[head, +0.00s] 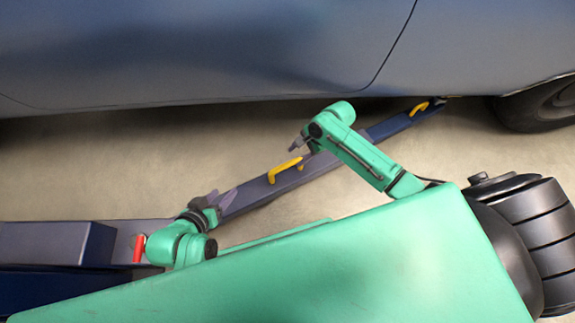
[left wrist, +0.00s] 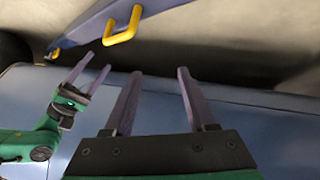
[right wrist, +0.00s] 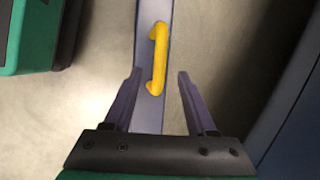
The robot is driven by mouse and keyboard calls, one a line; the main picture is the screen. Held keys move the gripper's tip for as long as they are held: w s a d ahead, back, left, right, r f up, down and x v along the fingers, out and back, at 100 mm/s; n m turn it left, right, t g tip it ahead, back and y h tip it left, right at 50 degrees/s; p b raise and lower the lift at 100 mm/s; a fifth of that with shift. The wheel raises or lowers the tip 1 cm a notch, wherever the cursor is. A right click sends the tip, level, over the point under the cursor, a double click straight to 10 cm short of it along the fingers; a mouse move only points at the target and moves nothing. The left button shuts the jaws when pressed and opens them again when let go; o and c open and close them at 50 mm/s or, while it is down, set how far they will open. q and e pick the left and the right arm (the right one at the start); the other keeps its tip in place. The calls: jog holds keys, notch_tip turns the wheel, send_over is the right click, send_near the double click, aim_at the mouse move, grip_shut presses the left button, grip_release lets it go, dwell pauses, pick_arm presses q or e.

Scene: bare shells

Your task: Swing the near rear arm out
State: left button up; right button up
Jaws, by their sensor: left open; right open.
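The lift arm (head: 262,190) is a long grey and blue beam, running from the left base up and right to under the car. A yellow handle (head: 285,169) stands on its middle, and a second yellow handle (head: 419,108) sits near its far end. My right gripper (head: 299,143) is open above the middle handle. In the right wrist view this handle (right wrist: 159,50) lies ahead, its lower end between the spread fingertips, not gripped. My left gripper (head: 222,198) is open and empty over the beam's left part; its spread fingers show in the left wrist view (left wrist: 159,74).
A blue car body (head: 200,55) hangs over the beam, with a dark wheel (head: 545,105) at the right. A red handle (head: 139,248) stands at the beam's left end, beside a dark blue block (head: 55,243). Bare concrete floor lies on both sides of the beam.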

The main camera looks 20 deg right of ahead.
aim_at(287, 165)
jog(key=b+x, duration=0.2)
jog(key=x, duration=0.2)
jog(key=shift+f, duration=0.4)
jog(key=shift+b+x, duration=0.85)
jog(key=shift+x, duration=0.35)
jog(key=shift+w+a+f, duration=0.15)
jog(key=shift+f, duration=0.05)
pick_arm(q)
jog(key=d+f+n+t+h, duration=0.1)
jog(key=d+f+t, duration=0.2)
jog(key=shift+d+f+t+h, duration=0.25)
jog(key=shift+d+t+h, duration=0.05)
jog(key=shift+d+h, duration=0.1)
pick_arm(e)
jog(key=shift+c, duration=0.4)
pick_arm(q)
jog(key=shift+a, duration=0.1)
pick_arm(e)
grip_shut()
